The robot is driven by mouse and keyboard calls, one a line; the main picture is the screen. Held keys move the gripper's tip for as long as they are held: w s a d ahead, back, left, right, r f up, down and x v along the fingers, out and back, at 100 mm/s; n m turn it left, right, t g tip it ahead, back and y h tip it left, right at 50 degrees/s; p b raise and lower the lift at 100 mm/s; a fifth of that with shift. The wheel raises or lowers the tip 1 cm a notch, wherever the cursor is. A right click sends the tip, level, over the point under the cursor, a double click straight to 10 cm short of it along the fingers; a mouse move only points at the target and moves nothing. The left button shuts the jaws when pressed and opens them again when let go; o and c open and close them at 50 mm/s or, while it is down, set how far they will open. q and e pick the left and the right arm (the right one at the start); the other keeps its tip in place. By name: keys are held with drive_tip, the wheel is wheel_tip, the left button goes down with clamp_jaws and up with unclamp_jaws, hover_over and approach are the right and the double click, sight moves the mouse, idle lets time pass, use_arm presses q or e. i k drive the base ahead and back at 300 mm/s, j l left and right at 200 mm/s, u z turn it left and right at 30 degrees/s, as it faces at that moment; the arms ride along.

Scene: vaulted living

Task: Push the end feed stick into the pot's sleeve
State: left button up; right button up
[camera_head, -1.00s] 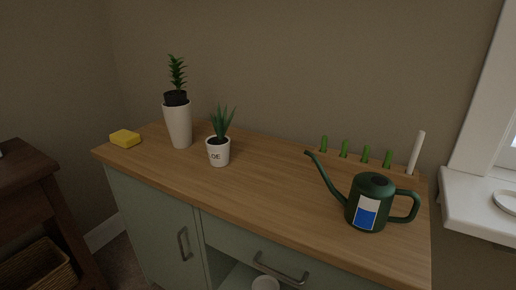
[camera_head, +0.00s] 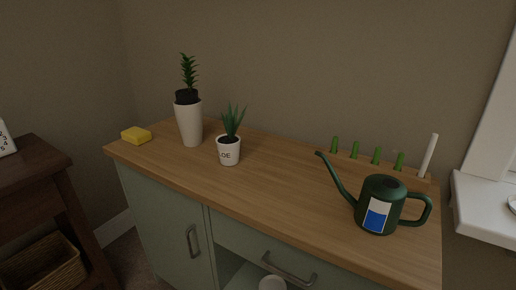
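Several green feed sticks (camera_head: 376,156) stand in a row at the back right of the wooden counter. A white stick (camera_head: 428,156) stands at the right end of that row, taller and slightly tilted. A small white pot (camera_head: 229,152) with dark lettering and a spiky plant (camera_head: 232,120) stands left of centre. A tall white pot (camera_head: 190,124) with a dark inner pot (camera_head: 187,97) and a leafy plant (camera_head: 188,70) stands behind it to the left. I cannot make out a sleeve on either pot. Neither of my grippers is in view.
A green watering can (camera_head: 381,204) with a blue and white label stands at the front right, before the sticks. A yellow sponge (camera_head: 136,135) lies at the left end. The middle of the counter (camera_head: 275,180) is clear. A white sill (camera_head: 487,205) is at right.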

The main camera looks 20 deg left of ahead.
sight(228, 144)
drive_tip(key=j, duration=0.3)
drive_tip(key=i+j, duration=0.15)
drive_tip(key=j, duration=0.15)
drive_tip(key=j+z, duration=0.15)
drive_tip(key=z, duration=0.25)
drive_tip(key=j+z, duration=0.15)
drive_tip(key=z, duration=0.25)
drive_tip(key=j+z, duration=0.15)
drive_tip(key=z, duration=0.25)
